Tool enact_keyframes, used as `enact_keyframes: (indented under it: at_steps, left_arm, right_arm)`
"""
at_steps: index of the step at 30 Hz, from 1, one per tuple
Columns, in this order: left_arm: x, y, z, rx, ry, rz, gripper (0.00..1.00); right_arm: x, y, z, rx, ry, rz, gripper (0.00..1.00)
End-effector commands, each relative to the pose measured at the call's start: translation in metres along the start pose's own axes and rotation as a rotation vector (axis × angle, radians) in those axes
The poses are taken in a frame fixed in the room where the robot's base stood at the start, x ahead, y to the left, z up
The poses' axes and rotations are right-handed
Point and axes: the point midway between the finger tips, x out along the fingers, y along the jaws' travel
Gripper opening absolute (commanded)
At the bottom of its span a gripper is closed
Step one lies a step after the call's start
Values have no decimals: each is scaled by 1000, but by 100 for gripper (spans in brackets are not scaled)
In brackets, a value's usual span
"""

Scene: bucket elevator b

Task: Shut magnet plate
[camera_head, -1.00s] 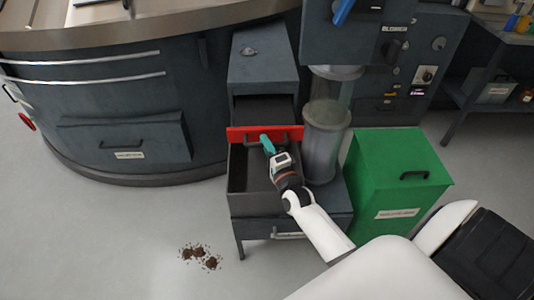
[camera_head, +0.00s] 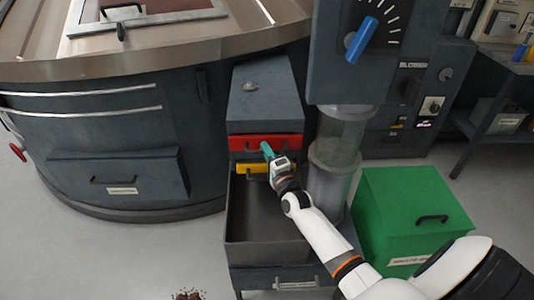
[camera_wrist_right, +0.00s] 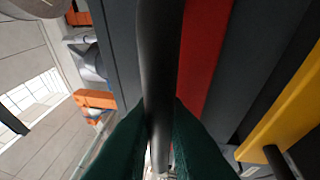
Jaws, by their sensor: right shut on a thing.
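The red-fronted magnet plate (camera_head: 265,143) sits against the front of the grey housing (camera_head: 266,95), just under its top block. It shows as a red strip (camera_wrist_right: 203,60) in the right wrist view, behind a dark bar handle (camera_wrist_right: 160,50). My right gripper (camera_head: 267,150) has teal fingers and is shut on that handle; the wrist view shows the bar between its fingers (camera_wrist_right: 160,125). Whether any gap remains behind the red front is too small to tell. My left gripper is not in view.
A yellow-fronted piece (camera_head: 252,168) with a handle sits just below the red plate. An open grey bin (camera_head: 238,222) is below that. A clear cylinder (camera_head: 330,180) stands close on the right, then a green box (camera_head: 400,200). Floor at the left is clear except brown debris (camera_head: 188,295).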

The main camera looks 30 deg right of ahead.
Motion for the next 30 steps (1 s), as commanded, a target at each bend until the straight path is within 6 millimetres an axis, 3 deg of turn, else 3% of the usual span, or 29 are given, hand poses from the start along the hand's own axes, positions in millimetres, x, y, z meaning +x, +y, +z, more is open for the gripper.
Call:
enact_keyframes:
  at_steps: [4,5,9,20,30]
  left_arm:
    - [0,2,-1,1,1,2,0]
    - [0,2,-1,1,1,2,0]
    - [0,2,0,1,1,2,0]
    - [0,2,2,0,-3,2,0]
    - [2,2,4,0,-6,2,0]
  right_arm:
    - [3,5,3,-3,-5,10,0]
    - [3,5,3,-3,-5,10,16]
    - [2,4,2,-3,-4,8,34]
    - [-7,2,1,-2,-1,4,34]
    - [-74,0,1,-2,-2,2,34]
